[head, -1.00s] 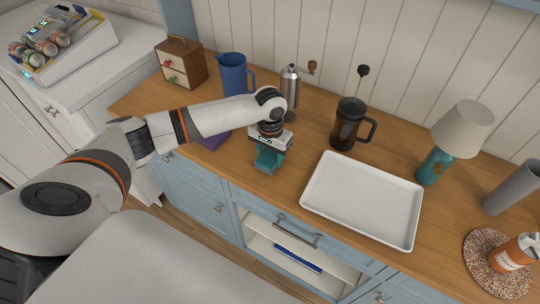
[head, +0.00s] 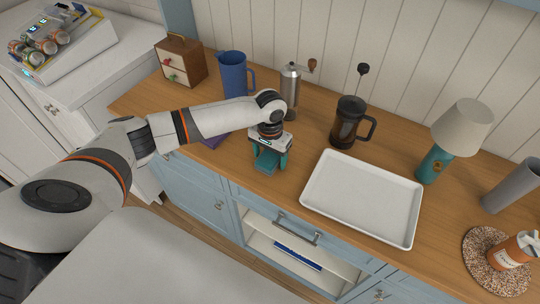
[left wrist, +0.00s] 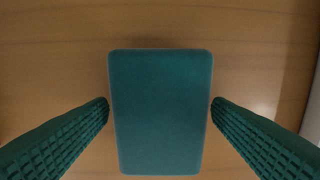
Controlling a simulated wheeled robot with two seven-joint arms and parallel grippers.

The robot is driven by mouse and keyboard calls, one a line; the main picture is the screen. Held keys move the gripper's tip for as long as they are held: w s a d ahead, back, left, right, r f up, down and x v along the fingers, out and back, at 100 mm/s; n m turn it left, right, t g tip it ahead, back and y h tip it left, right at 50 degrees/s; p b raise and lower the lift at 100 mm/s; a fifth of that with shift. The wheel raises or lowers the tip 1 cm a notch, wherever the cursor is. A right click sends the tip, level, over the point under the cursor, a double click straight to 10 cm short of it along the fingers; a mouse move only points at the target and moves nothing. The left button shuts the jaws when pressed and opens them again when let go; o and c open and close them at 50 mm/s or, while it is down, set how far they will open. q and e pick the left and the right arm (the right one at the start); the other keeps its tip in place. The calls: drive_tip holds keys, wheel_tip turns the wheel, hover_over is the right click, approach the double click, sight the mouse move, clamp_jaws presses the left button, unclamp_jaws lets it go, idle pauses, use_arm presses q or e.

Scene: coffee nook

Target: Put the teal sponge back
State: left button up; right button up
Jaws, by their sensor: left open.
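The teal sponge (head: 266,161) lies on the wooden counter, between the fingers of my left gripper (head: 269,163). In the left wrist view the sponge (left wrist: 160,112) is a teal block lying flat. The two teal ribbed fingers of my left gripper (left wrist: 160,112) are open, one on each side of it, with narrow gaps. The left arm reaches in from the left above the counter. My right gripper is not in view.
A white tray (head: 316,199) lies just right of the left gripper. A purple item (head: 214,138) is partly hidden behind the arm. A blue pitcher (head: 233,75), a metal grinder (head: 290,85) and a French press (head: 347,122) stand behind. An open shelf (head: 262,244) is below the counter.

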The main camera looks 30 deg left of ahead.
sight(270, 156)
use_arm(q)
wheel_tip(270, 156, up, 12)
drive_tip(key=b, duration=0.1)
idle(0.6)
